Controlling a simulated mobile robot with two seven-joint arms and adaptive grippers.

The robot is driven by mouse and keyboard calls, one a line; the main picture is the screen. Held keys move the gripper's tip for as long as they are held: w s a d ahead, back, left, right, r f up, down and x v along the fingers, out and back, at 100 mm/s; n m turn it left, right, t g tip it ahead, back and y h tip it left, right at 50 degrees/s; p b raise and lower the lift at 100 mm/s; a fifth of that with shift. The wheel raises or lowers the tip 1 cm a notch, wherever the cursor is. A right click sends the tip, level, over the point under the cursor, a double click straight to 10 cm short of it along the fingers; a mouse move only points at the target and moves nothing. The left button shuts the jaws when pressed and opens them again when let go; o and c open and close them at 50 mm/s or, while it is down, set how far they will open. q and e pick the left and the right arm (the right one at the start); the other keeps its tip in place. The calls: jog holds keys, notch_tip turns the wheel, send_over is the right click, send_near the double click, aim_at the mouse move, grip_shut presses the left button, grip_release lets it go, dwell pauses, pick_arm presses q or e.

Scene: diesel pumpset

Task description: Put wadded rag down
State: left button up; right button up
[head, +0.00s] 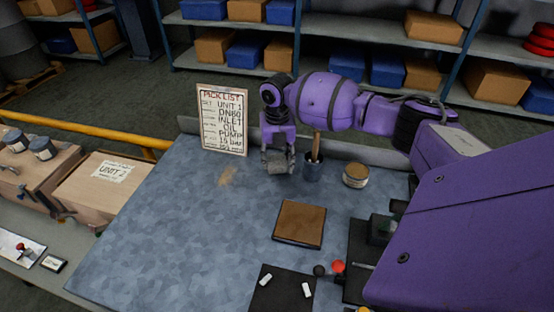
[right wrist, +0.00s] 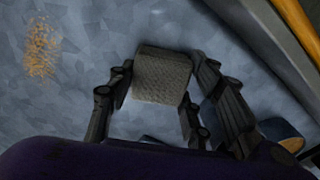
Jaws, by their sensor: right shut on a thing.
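The wadded rag (right wrist: 162,75) is a grey-brown, textured lump in the right wrist view. My right gripper (right wrist: 160,85) is shut on it, with a dark finger on each side. In the head view, the right gripper (head: 278,158) points down over the back part of the blue-grey bench top (head: 190,220), and the rag (head: 277,163) shows between its fingers. I cannot tell whether the rag touches the bench. My left gripper is not in view.
A dark cup with a wooden handle (head: 313,168) stands just right of the gripper, with a round tin (head: 355,175) beyond. A pick list board (head: 222,120) stands to the left. A brown square pad (head: 299,223) lies nearer. An orange-brown smudge (head: 227,176) marks the bench; the left area is clear.

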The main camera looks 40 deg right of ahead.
aim_at(277, 159)
jog(key=shift+f, duration=0.2)
jog(key=o, duration=1)
jog(key=shift+r, duration=0.2)
notch_tip(277, 159, up, 12)
jog(key=shift+r, duration=0.1)
